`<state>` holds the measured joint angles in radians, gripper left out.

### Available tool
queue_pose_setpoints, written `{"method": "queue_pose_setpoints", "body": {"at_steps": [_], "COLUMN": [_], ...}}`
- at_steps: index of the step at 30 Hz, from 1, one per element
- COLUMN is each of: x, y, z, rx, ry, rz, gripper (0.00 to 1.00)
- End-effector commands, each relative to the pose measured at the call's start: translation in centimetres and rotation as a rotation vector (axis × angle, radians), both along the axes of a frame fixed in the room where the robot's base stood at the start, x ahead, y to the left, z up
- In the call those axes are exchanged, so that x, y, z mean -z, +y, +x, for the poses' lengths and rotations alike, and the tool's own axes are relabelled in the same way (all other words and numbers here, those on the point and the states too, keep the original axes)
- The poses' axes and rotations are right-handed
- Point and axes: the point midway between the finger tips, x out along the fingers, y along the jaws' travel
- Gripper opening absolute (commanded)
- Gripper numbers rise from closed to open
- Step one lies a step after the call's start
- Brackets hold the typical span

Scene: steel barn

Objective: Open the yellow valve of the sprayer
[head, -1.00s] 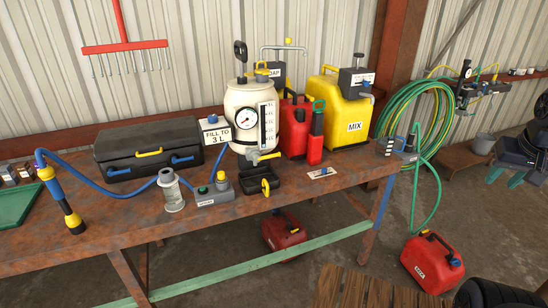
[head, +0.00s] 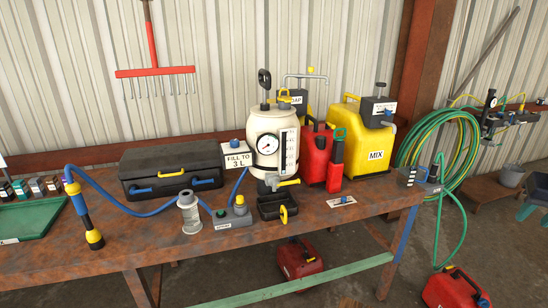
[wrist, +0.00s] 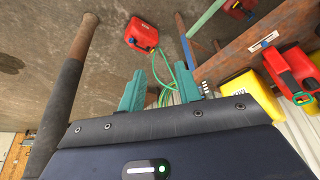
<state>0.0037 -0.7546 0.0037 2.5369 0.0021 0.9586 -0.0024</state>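The sprayer is a cream tank (head: 265,124) with a round gauge and a level strip, standing on the bench in the head view. Its yellow valve lever (head: 288,183) sticks out to the right at the foot of the tank, above a black tray (head: 270,208). My gripper (wrist: 161,85) shows its two teal fingers spread apart with nothing between them in the wrist view. The wrist view does not show the valve.
Right of the sprayer stand red cans (head: 316,153) and a yellow MIX can (head: 362,125). A green hose coil (head: 440,140) hangs beyond the rusty bench (head: 110,252).

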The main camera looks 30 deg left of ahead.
Motion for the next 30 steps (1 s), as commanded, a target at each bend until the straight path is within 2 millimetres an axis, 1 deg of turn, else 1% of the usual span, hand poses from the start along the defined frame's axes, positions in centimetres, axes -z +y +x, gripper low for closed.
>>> {"method": "queue_pose_setpoints", "body": {"at_steps": [2, 6, 7, 11, 17, 24, 30], "x": [0.0, 0.1, 0.1, 0.5, 1.5, 3.4, 5.2], "y": [0.0, 0.1, 0.2, 0.9, 2.9, 5.9, 8.9], "z": [0.0, 0.3, 0.5, 2.2, 6.3, 11.1, 14.6], "rx": [0.0, 0.003, 0.006, 0.023, 0.064, 0.109, 0.137], "ry": [0.0, -0.002, -0.004, -0.019, -0.06, -0.111, -0.148], "rz": [0.0, 0.0, 0.001, 0.002, 0.021, 0.065, 0.119], "gripper": [0.32, 0.04, 0.0, 0.0, 0.0, 0.0, 0.0]}}
